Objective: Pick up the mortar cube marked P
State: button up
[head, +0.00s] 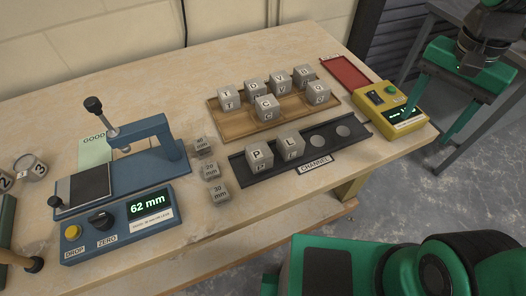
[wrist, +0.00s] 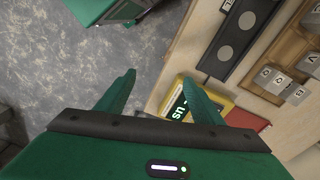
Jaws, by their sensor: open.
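The grey mortar cube marked P (head: 260,156) sits upright at the left end of the dark channel (head: 334,152), with a cube marked L (head: 290,147) close on its right. The channel's right part is bare, with two pale round spots. It also shows in the wrist view (wrist: 223,52), where the P cube is not seen. My gripper (wrist: 158,78) is open and empty, its two green fingers apart. In the head view it is at the upper right, beyond the table's right end and well away from the P cube.
A wooden tray (head: 237,123) of several lettered cubes stands behind the channel. A yellow box (head: 405,124) with a display and a red tray (head: 346,73) are at the right. A blue press (head: 160,155) and small mm-marked blocks (head: 209,170) are left of the channel.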

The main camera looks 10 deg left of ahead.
jog(key=w+a, duration=0.2)
jog(key=a, duration=1)
jog(key=m, duration=0.3)
send_over(256, 152)
jog(key=shift+y, duration=0.3)
jog(key=f, duration=0.4)
jog(key=shift+s+a+f, duration=0.25)
jog(key=shift+a, duration=0.1)
jog(key=shift+w+d+f, duration=0.1)
jog(key=shift+f, duration=0.9)
jog(key=shift+w+d+f, duration=0.1)
jog(key=shift+d+f, duration=0.05)
jog(key=shift+f, duration=0.85)
jog(key=shift+w+d+f, duration=0.1)
jog(key=shift+f, duration=0.9)
jog(key=c, duration=1.2)
jog(key=shift+c, duration=0.6)
jog(key=shift+r, duration=0.15)
